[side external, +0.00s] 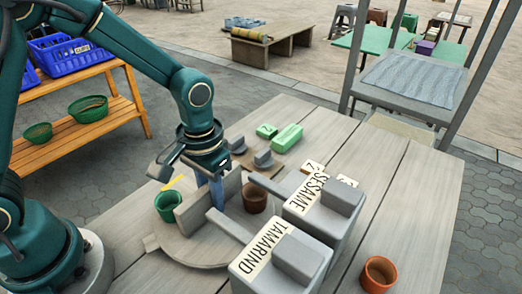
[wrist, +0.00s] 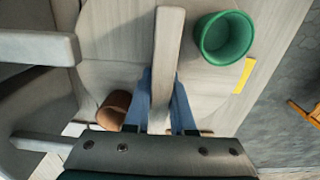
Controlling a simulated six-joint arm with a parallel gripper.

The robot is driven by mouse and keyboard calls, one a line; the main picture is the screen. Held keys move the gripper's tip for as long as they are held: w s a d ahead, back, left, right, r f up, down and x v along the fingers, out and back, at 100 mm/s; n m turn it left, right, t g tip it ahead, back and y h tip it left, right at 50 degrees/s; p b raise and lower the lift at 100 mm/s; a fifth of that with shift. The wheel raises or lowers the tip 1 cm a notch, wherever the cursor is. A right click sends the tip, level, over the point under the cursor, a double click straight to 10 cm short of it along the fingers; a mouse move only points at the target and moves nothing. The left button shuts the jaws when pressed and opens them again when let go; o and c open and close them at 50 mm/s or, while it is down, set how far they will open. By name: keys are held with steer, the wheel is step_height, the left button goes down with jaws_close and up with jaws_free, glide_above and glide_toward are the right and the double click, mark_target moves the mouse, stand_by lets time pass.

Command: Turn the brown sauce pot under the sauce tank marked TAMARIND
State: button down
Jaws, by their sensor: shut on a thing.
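The brown sauce pot (side external: 255,197) stands on the round wooden turntable (side external: 195,250), near the spout end of the tank marked SESAME (side external: 325,212). It also shows at the lower left in the wrist view (wrist: 113,110), partly hidden. The grey tank marked TAMARIND (side external: 272,264) stands nearer the side camera, its spout reaching over the turntable's edge. An upright divider (side external: 190,213) crosses the turntable; a green pot (side external: 170,206) stands on its other side. My gripper (side external: 216,194) is shut on the divider, with one blue finger on each side in the wrist view (wrist: 163,100).
An orange-brown pot (side external: 379,274) stands at the table's front right. Green blocks (side external: 287,138) and small grey-topped pieces (side external: 263,158) lie behind the turntable. A yellow strip (wrist: 243,75) lies beside the green pot. The right part of the table is mostly clear.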

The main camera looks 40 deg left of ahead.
steer(key=shift+m, duration=8.4)
steer(key=c, duration=0.8)
jaws_free()
steer(key=shift+o, duration=0.2)
